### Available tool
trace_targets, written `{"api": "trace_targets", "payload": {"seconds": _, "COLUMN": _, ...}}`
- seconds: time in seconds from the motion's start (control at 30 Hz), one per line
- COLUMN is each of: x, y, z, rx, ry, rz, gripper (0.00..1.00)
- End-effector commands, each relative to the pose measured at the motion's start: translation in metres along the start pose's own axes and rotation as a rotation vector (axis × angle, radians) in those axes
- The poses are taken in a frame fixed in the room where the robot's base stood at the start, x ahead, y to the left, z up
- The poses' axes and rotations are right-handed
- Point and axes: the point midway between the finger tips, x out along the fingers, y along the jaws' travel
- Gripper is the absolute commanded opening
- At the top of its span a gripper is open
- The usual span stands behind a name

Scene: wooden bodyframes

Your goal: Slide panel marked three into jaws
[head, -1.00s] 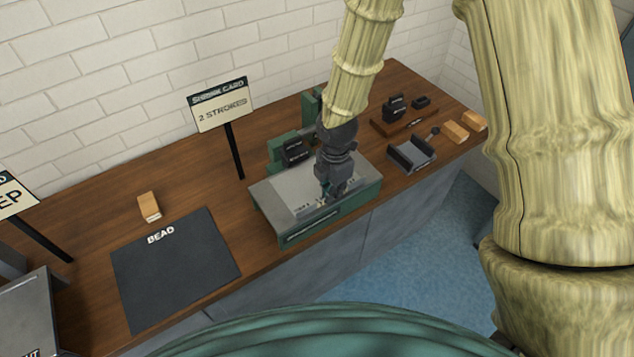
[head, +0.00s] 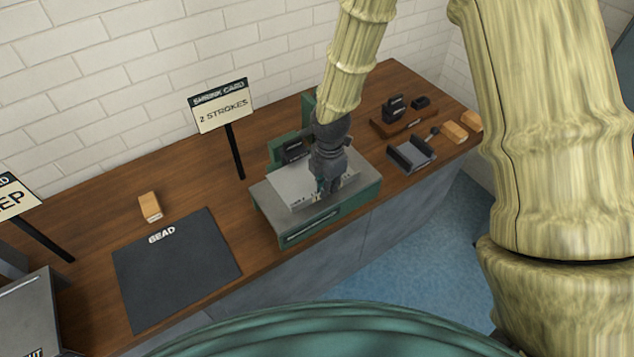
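A flat light-grey panel (head: 291,188) lies on the grey top of a green machine (head: 317,228). Small dark marks show near its front edge, too small to read. Dark jaws (head: 293,149) with a green housing stand at the back of the machine, and the panel's rear edge is close to them. My gripper (head: 325,194) points down at the panel's front edge. Its fingers are dark and small, so I cannot tell whether they grip the panel or only touch it. My wrist hides part of the panel and the right side of the jaws.
A sign reading "2 STROKES" (head: 223,105) stands behind left. A dark mat marked "BEAD" (head: 175,275) and a wooden block (head: 150,206) lie left. A grey U-shaped holder (head: 411,153), a brown tray (head: 404,125) and more wooden blocks (head: 455,132) are at right.

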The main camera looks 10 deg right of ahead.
Motion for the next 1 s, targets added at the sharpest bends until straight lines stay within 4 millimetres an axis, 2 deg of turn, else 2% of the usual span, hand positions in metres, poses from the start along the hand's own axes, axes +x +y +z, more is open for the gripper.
{"api": "trace_targets", "payload": {"seconds": 1.0, "x": 0.0, "y": 0.023, "z": 0.0, "rx": 0.0, "ry": 0.0, "rz": 0.001, "gripper": 0.0}}
